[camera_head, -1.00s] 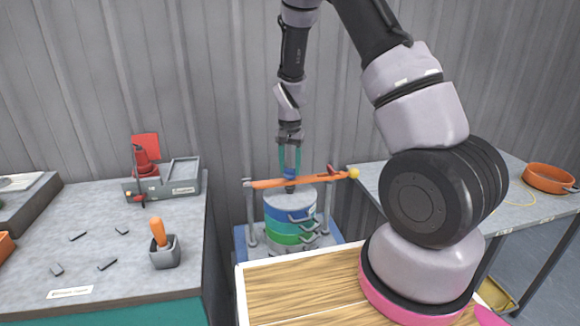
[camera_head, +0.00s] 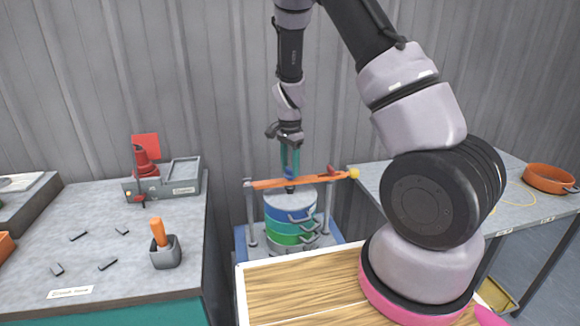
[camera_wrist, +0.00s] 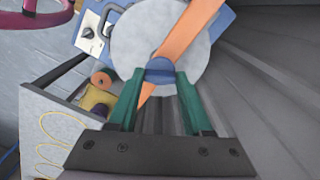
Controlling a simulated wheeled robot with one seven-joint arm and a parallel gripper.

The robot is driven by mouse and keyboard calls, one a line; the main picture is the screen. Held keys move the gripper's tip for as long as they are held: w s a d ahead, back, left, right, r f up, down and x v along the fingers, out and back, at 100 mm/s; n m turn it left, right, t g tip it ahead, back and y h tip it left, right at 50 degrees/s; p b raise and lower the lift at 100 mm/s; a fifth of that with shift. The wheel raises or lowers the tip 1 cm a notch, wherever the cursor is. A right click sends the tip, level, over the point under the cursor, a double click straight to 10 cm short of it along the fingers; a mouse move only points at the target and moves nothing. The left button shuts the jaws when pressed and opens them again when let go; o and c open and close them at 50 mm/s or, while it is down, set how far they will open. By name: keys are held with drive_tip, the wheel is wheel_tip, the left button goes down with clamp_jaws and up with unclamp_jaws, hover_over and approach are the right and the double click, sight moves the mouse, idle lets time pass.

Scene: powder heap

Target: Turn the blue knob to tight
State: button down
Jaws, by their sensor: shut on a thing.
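The blue knob (camera_wrist: 160,70) sits on the orange bar (camera_wrist: 182,33) in the wrist view. In the head view the knob (camera_head: 290,174) is at the middle of the bar (camera_head: 265,184), above the stack of blue and green sieves (camera_head: 290,225). My gripper (camera_head: 290,165) points straight down with its green fingers around the knob. In the wrist view my gripper (camera_wrist: 160,82) is shut on the knob, one finger on each side. The pale round lid (camera_wrist: 125,45) lies under the bar. The fingers hide part of the knob in the head view.
A yellow ball (camera_head: 354,174) and a small red piece (camera_head: 333,171) are at the bar's right end. Grey posts (camera_head: 250,215) stand beside the stack. An orange pan (camera_head: 549,178) sits on the right table.

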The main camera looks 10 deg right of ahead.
drive_tip(key=shift+c, duration=1.6)
unclamp_jaws()
wheel_tip(320, 180, up, 11)
wheel_tip(320, 180, up, 9)
drive_tip(key=n+t+y, duration=0.1)
drive_tip(key=n+y, duration=0.1)
hover_over(290, 169)
drive_tip(key=s+d, duration=0.2)
drive_tip(key=s, duration=0.2)
drive_tip(key=s+d+r+n+t, duration=0.1)
drive_tip(key=s+r+n+t, duration=0.1)
drive_tip(key=s+r, duration=0.5)
drive_tip(key=s+d+r+n+t, duration=0.1)
drive_tip(key=s+r+n+t, duration=0.1)
drive_tip(key=s+r, duration=0.2)
drive_tip(key=s+d+r+n+t, duration=0.1)
drive_tip(key=s+r, duration=0.3)
drive_tip(key=s, duration=0.5)
drive_tip(key=shift+s+d+r+n+t, duration=0.15)
drive_tip(key=shift+d+r+n+t, duration=0.05)
drive_tip(key=shift+n+t, duration=0.35)
